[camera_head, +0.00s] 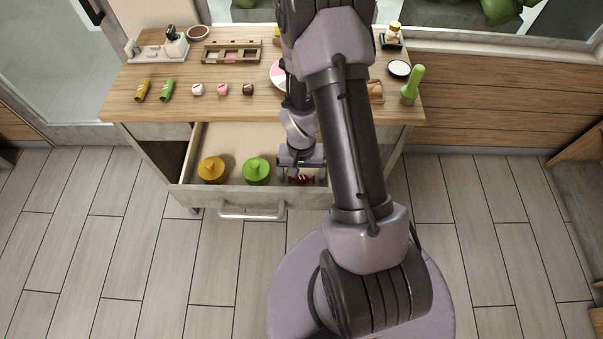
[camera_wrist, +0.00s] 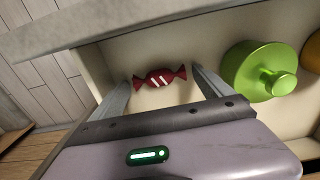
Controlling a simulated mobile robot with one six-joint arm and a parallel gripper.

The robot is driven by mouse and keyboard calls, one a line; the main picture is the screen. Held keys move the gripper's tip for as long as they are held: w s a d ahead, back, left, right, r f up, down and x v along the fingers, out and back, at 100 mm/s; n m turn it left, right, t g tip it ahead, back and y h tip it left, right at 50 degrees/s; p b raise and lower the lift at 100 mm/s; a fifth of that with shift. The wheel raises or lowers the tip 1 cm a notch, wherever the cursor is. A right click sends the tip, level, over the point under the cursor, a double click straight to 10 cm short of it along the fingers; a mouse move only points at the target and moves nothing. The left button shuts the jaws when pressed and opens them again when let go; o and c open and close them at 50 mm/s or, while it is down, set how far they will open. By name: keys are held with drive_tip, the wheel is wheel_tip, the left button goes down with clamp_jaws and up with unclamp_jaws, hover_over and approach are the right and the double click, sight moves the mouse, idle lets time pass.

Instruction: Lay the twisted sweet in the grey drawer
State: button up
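The twisted sweet (camera_wrist: 160,77) is red with white stripes and twisted ends. In the wrist view it appears to lie on the pale floor of the open grey drawer (camera_head: 252,200), close to the front wall. Part of it shows red in the head view (camera_head: 300,180) below my gripper. My gripper (camera_wrist: 162,80) is open over the drawer, one finger near each twisted end, with gaps between the fingers and the sweet. Nothing is visibly gripped.
A green knobbed item (camera_head: 256,171) and a yellow one (camera_head: 211,169) stand in the drawer left of my gripper. The wooden worktop (camera_head: 225,105) above holds small sweets, rolls, a wooden tray (camera_head: 232,51) and a green-handled brush (camera_head: 412,84). The drawer's back left is clear.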

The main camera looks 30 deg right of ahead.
wheel_tip(320, 180, up, 12)
drive_tip(key=p, duration=0.6)
wheel_tip(320, 180, up, 12)
drive_tip(key=t, duration=0.2)
hover_over(301, 176)
drive_tip(key=w+a, duration=0.1)
drive_tip(key=a, duration=0.2)
drive_tip(key=s+a+r+n+t+y, duration=0.1)
drive_tip(key=s+a+r+t, duration=0.1)
drive_tip(key=s+a+r, duration=0.4)
drive_tip(key=s+a+r+n+t+y, duration=0.1)
drive_tip(key=s+a+r, duration=0.5)
drive_tip(key=r, duration=0.6)
drive_tip(key=shift+t+b, duration=0.3)
drive_tip(key=shift+t, duration=0.1)
drive_tip(key=shift+d+f+b, duration=0.1)
drive_tip(key=shift+f+b, duration=0.5)
